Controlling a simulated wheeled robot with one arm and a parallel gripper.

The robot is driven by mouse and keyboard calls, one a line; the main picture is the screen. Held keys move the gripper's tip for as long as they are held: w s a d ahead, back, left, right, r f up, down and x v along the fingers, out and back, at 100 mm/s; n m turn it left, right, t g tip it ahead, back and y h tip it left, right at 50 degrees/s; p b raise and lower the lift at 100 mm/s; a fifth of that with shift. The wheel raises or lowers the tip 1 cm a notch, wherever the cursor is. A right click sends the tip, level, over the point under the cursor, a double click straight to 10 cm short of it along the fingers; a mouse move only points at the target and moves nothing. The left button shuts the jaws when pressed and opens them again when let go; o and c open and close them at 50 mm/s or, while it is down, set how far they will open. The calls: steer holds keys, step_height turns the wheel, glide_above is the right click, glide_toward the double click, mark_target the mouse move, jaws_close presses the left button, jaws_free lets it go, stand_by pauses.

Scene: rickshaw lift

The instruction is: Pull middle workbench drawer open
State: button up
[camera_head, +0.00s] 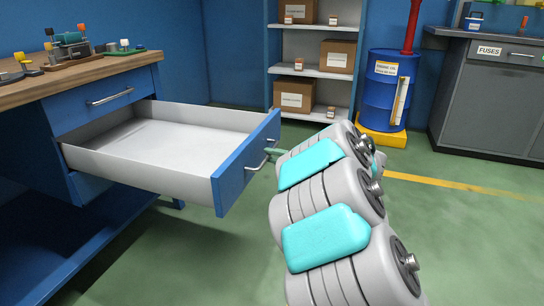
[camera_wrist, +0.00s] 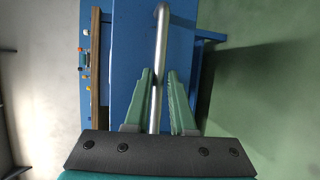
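The middle drawer (camera_head: 233,178) of the blue workbench stands pulled far out, its pale inside empty. Its metal handle (camera_head: 257,163) is on the blue front, partly hidden behind my arm. My gripper (camera_wrist: 162,85) is at this handle, with its green fingers on either side of the bar. In the head view only a bit of green finger shows beside the handle; my arm hides the rest.
The top drawer (camera_head: 94,107) above is shut. Small tools and fixtures lie on the wooden benchtop (camera_head: 120,63). A shelf (camera_head: 313,72) with boxes, a blue drum (camera_head: 388,95) and a grey cabinet (camera_head: 490,98) stand at the back. Green floor lies clear to the right.

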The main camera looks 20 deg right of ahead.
steer(key=o, duration=0.3)
steer(key=shift+o, duration=0.2)
steer(key=v, duration=0.7)
steer(key=shift+s, duration=0.4)
steer(key=shift+d, duration=0.15)
